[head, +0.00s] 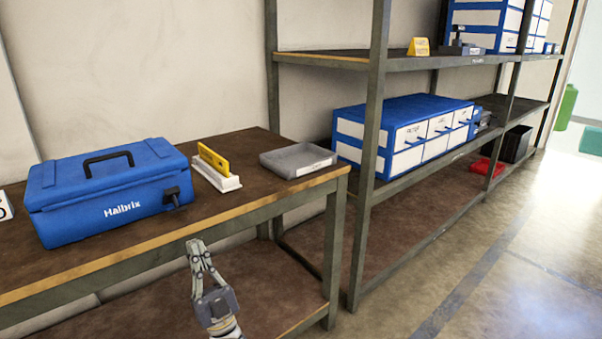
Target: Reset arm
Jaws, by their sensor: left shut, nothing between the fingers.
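My left gripper (195,247) shows at the lower middle of the head view. It points up and away, in front of the workbench (262,205) and just below its front edge in the picture. Its fingers are together with nothing between them. It appears apart from everything on the bench. My right gripper is not in view.
On the bench are a closed blue case (110,188), a yellow piece in a white holder (216,168) and a grey tray (297,160). A metal shelf rack (372,130) with blue-white drawer boxes (405,135) stands to the right. The floor (480,270) at right is clear.

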